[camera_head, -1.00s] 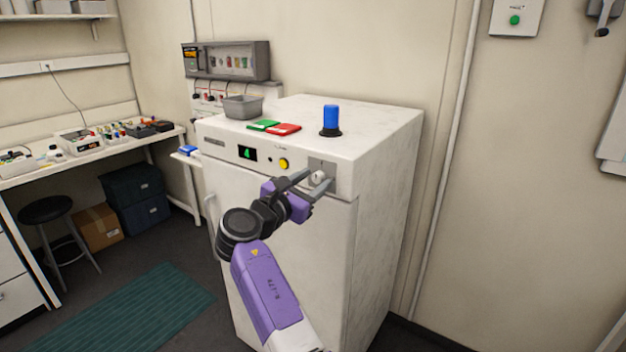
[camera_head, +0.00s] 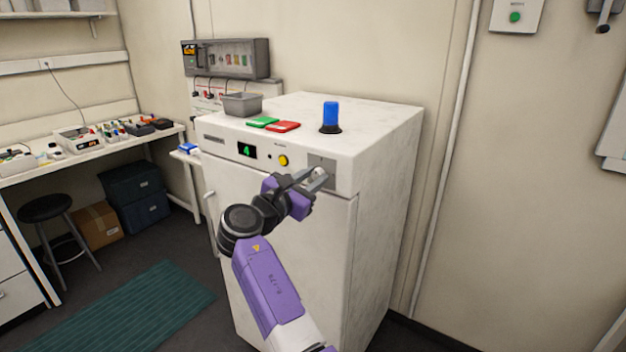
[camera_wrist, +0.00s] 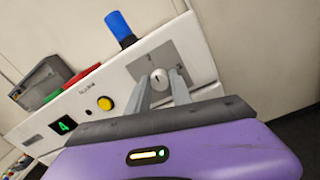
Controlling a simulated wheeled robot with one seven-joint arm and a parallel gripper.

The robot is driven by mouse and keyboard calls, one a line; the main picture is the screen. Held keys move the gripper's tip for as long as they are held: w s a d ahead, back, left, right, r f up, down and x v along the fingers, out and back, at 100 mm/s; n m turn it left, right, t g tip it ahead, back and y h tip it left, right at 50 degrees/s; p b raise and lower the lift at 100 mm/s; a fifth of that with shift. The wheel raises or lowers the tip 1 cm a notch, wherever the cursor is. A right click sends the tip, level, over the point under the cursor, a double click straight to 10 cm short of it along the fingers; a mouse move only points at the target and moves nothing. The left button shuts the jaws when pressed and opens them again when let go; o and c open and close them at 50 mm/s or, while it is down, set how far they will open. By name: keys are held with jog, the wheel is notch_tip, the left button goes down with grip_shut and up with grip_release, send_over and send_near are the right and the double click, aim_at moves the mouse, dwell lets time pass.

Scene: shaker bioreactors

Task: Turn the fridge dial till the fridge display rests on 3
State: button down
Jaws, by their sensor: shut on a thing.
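The white fridge (camera_head: 300,250) stands against the wall. Its display (camera_head: 247,151) reads a green 4, and it also reads 4 in the wrist view (camera_wrist: 64,125). The fridge dial (camera_wrist: 159,80) is a pale round knob on a grey square plate at the right end of the front panel. My gripper (camera_head: 317,176) is shut on the dial, with one finger on each side of it. In the head view the fingers partly hide the dial.
A yellow button (camera_head: 283,160) sits between display and dial. On the fridge top are a blue cylinder on a black base (camera_head: 330,117), a red pad (camera_head: 283,127), a green pad (camera_head: 263,122) and a grey bin (camera_head: 242,104). A workbench (camera_head: 95,150) is at left.

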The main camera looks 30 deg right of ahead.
jog(key=m+b, duration=0.2)
jog(key=m, duration=0.1)
jog(key=m+b, duration=0.1)
jog(key=shift+f+m, duration=0.25)
jog(key=shift+m, duration=0.05)
jog(key=shift+m+b, duration=1.25)
jog(key=shift+m, duration=0.35)
jog(key=shift+r, duration=0.1)
jog(key=c, duration=1.1)
grip_release()
jog(key=shift+c, duration=0.2)
jog(key=b+v, duration=0.1)
jog(key=v, duration=0.7)
